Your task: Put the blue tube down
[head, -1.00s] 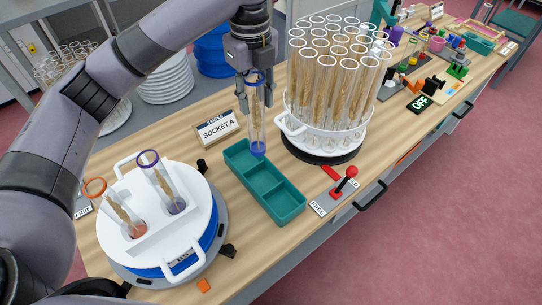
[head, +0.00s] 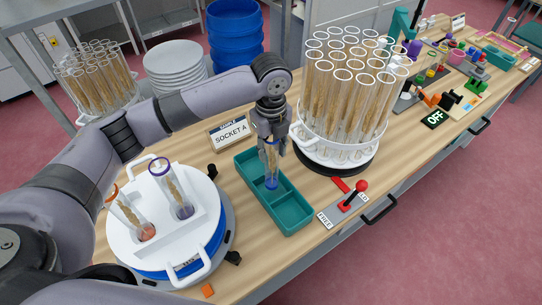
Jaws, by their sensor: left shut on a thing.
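The blue tube (head: 272,172) is a clear tube with a blue end and a wheat ear inside. My left gripper (head: 271,142) is shut on its upper part and holds it nearly upright. Its lower end is over or in the middle part of the teal tray (head: 293,215); I cannot tell whether it touches the tray floor. A second tube with a blue-purple rim (head: 159,165) and an orange-rimmed tube (head: 122,209) stand tilted in the white round holder (head: 207,225) at left. My right gripper is not in view.
A white rack (head: 339,154) full of clear wheat tubes stands close right of my left gripper. A SOCKET A sign (head: 231,133) stands behind the tray. A red-knobbed lever (head: 360,187) is right of the tray.

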